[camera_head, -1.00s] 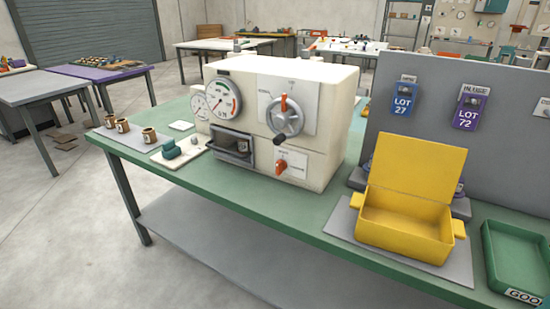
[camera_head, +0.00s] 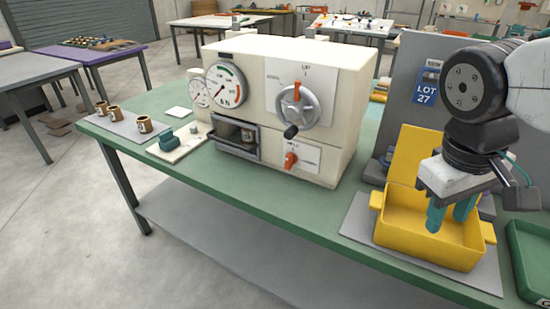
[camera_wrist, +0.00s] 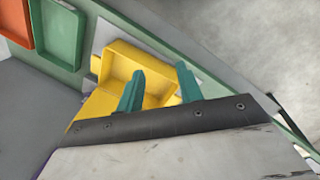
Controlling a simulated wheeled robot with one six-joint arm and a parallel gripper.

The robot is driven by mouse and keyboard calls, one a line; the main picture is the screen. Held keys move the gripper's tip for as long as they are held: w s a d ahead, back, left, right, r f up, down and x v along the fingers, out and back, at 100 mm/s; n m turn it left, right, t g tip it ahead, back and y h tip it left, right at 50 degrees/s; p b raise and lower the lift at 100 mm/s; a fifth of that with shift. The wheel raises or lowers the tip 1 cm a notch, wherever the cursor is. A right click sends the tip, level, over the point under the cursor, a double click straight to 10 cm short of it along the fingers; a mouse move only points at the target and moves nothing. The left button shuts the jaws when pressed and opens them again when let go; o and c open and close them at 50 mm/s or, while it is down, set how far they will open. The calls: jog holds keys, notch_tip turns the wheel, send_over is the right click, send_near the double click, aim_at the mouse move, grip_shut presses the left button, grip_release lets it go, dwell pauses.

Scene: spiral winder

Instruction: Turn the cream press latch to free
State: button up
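The cream press (camera_head: 345,75) stands on the green bench (camera_head: 290,208). Its orange-red latch knob (camera_head: 291,160) sits on a white label plate at the lower right of the front face; the lettering is too small to read. Above it is a grey handwheel (camera_head: 298,106) with a dark grip and an orange mark at its top. My gripper (camera_head: 448,220) has teal fingers, spread and empty, pointing down over the yellow box, well to the right of the latch. In the wrist view my gripper (camera_wrist: 160,70) is also open, with the yellow box behind its fingers; the press is not seen there.
The yellow box (camera_head: 390,238) with its lid up rests on a grey mat (camera_head: 358,222). A green tray (camera_head: 520,250) lies at the right. A grey panel (camera_head: 395,90) stands behind. Small cups (camera_head: 145,125) are left of the press. The bench front before the press is clear.

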jog(key=w+a+f+n+t+h, duration=0.1)
jog(key=w+a+f+n+h, duration=0.1)
jog(key=w+n+h, duration=0.45)
jog(key=w+a+f+n+t+h, duration=0.2)
jog(key=w+n+h, duration=0.2)
jog(key=w+n, duration=0.55)
jog(key=n+t+y, duration=0.2)
jog(key=n+t, duration=0.9)
jog(key=t, duration=0.1)
send_near(287, 159)
jog(key=shift+w+d+r, duration=0.3)
jog(key=shift+w+d, duration=0.35)
jog(key=shift+d, duration=0.1)
jog(key=shift+w+a+f+y, duration=0.1)
jog(key=shift+w+a+y, duration=0.05)
jog(key=shift+y, duration=0.1)
jog(key=x, duration=0.7)
jog(key=shift+w, duration=0.15)
grip_shut()
